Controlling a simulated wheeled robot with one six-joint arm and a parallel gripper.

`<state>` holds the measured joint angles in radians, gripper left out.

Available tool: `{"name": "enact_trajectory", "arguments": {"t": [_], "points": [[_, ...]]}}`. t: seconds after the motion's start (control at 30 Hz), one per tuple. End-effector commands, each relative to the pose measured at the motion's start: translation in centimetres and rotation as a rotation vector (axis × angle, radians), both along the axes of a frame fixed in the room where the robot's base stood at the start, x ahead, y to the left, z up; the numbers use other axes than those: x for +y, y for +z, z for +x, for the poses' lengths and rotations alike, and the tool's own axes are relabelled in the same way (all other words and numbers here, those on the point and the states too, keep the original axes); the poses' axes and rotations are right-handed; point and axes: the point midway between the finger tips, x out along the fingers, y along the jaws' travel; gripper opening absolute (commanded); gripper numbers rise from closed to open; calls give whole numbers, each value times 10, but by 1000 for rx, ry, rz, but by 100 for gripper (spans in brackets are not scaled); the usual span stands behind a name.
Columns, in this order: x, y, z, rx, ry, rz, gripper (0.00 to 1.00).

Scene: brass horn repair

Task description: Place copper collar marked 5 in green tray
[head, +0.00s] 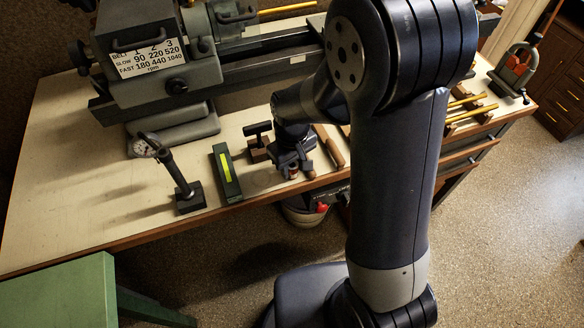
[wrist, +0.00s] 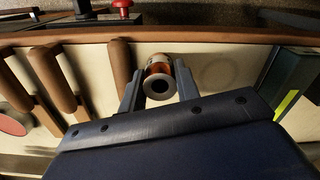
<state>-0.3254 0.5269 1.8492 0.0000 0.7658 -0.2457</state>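My gripper (head: 291,171) is low over the front of the bench, pointing down. In the wrist view its two fingers (wrist: 159,78) stand on either side of a small upright copper collar (wrist: 158,70) with a grey ring-shaped top and dark bore. I cannot tell whether both fingers touch it. No number is readable on it. In the head view the collar is a small copper patch (head: 292,174) partly hidden by my gripper. A dark green block-like thing with a yellow-green stripe (head: 226,172) stands left of my gripper; I cannot tell whether it is a tray.
Wooden handles (wrist: 55,75) lie close beside my gripper. A dial gauge on a stand (head: 183,180) is farther left. A lathe (head: 160,70) fills the back. The bench's front edge is close to the collar. A green table (head: 60,295) is lower left.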

Motion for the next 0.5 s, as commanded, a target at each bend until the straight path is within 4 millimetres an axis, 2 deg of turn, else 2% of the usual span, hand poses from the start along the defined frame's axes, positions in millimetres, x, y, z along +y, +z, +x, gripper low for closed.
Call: {"name": "enact_trajectory", "arguments": {"t": [0.03, 0.23, 0.5], "points": [[0, 0, 0, 0, 0, 0, 16], [0, 0, 0, -1, 0, 1, 0], [0, 9, 1, -5, 0, 2, 0]]}}
